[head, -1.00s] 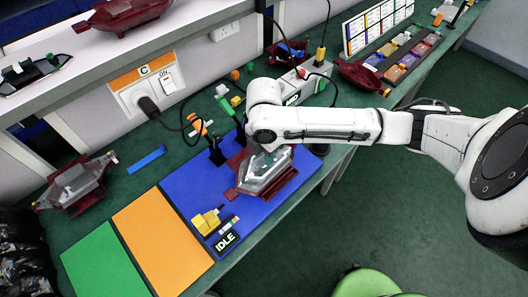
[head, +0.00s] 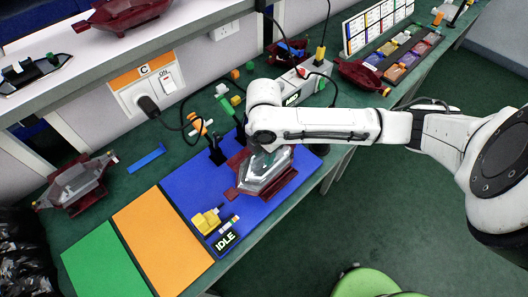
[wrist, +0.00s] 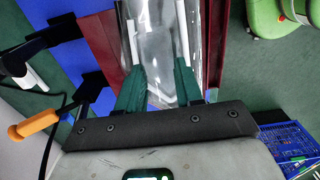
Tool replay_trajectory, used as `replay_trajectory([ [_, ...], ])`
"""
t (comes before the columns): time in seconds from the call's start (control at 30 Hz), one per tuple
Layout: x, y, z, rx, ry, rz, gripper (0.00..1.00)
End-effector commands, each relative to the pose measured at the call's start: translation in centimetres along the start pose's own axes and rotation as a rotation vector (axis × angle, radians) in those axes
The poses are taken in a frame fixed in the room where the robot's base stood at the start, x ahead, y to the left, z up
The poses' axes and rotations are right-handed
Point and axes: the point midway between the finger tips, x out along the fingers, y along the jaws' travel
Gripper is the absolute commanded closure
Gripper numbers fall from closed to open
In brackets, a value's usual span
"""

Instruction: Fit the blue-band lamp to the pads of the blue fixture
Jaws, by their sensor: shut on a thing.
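A clear lamp (head: 266,178) sits in the dark red fixture (head: 287,188) on the blue mat (head: 190,190). My gripper (head: 268,150) is over the lamp's far end. In the wrist view, the teal fingers of my gripper (wrist: 158,70) are shut on the clear lamp (wrist: 158,35), one on each side, with red fixture walls beyond them. The lamp's blue band is not visible, and the pads under it are hidden. I cannot tell whether the lamp is fully seated.
Yellow connector pieces (head: 207,221) and an IDLE display (head: 226,241) lie at the mat's front. Black posts (head: 216,152) stand behind the fixture. Orange (head: 160,240) and green (head: 105,263) mats lie left. Another lamp assembly (head: 75,186) is farther left.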

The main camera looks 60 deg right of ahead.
Motion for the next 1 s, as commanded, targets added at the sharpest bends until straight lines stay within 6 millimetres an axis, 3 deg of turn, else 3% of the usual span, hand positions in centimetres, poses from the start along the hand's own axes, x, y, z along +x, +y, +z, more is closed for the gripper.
replay_trajectory([
  [1.0,2.5,0.0,0.0,0.0,0.0,0.001,1.0],
])
